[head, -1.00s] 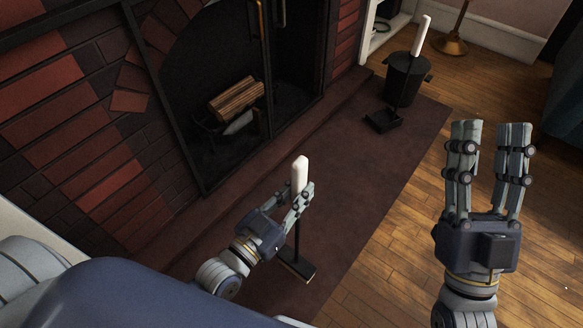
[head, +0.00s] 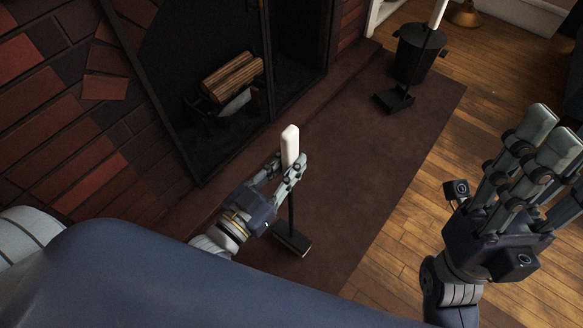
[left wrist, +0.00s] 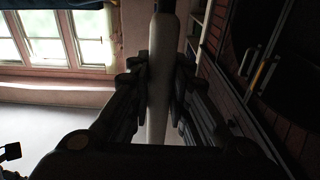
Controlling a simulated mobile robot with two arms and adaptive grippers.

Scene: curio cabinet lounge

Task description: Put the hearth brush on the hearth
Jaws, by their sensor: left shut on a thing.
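The hearth brush has a white handle (head: 290,146), a thin black shaft and a flat dark head (head: 292,240). My left gripper (head: 287,172) is shut on the white handle and holds the brush roughly upright. The handle also shows between the fingers in the left wrist view (left wrist: 160,75). The brush head is over the dark reddish-brown hearth (head: 370,170) in front of the fireplace; I cannot tell whether it touches. My right gripper (head: 550,140) is at the right, above the wood floor, with its fingers apart and empty.
The brick fireplace (head: 60,110) with logs (head: 232,77) rises at left.

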